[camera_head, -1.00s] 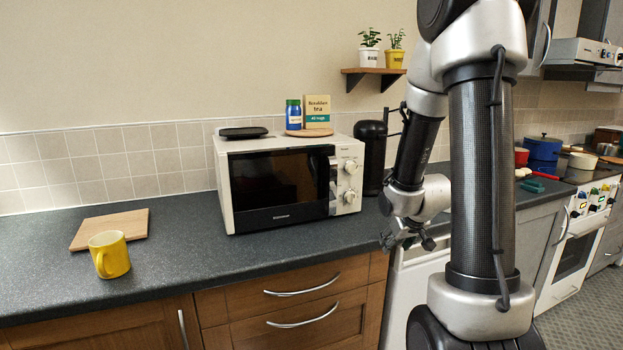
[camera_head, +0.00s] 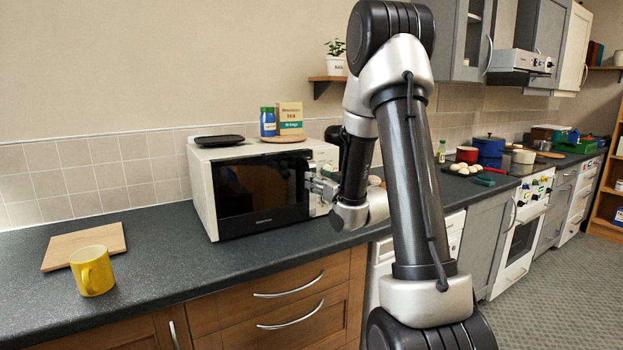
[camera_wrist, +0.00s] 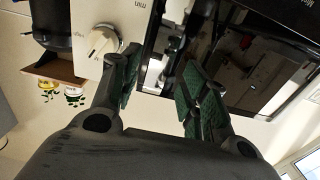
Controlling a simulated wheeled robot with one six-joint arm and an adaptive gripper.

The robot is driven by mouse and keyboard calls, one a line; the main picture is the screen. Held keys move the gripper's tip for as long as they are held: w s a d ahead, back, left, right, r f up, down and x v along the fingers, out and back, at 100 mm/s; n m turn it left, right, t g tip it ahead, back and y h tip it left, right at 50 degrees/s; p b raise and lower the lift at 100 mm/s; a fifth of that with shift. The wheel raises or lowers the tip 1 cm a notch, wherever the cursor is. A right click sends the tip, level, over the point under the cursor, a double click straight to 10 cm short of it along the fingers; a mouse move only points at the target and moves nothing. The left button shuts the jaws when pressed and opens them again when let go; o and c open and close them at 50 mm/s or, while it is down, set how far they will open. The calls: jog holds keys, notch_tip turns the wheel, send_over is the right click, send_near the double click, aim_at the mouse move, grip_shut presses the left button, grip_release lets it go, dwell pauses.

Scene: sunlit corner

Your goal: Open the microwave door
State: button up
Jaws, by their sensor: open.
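The white microwave (camera_head: 200,190) stands on the dark counter with its black glass door (camera_head: 258,190) closed. My gripper (camera_head: 316,187) is in front of the door's right edge, by the control panel. In the wrist view the picture is turned over: the open fingers (camera_wrist: 163,88) point at the microwave front, with the pale panel and its knob (camera_wrist: 98,41) to the left and the dark, reflecting door (camera_wrist: 235,65) to the right. A dark upright strip, seemingly the door handle (camera_wrist: 170,52), shows between the fingers. I cannot tell whether they touch it.
A yellow mug (camera_head: 92,272) and a wooden board (camera_head: 85,245) are on the counter to the left. A black tray (camera_head: 220,141), a blue jar (camera_head: 268,122) and a tea box (camera_head: 290,118) are on top of the microwave. The counter before the door is clear.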

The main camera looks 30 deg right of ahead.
jog(key=shift+w, duration=2.2)
grip_shut()
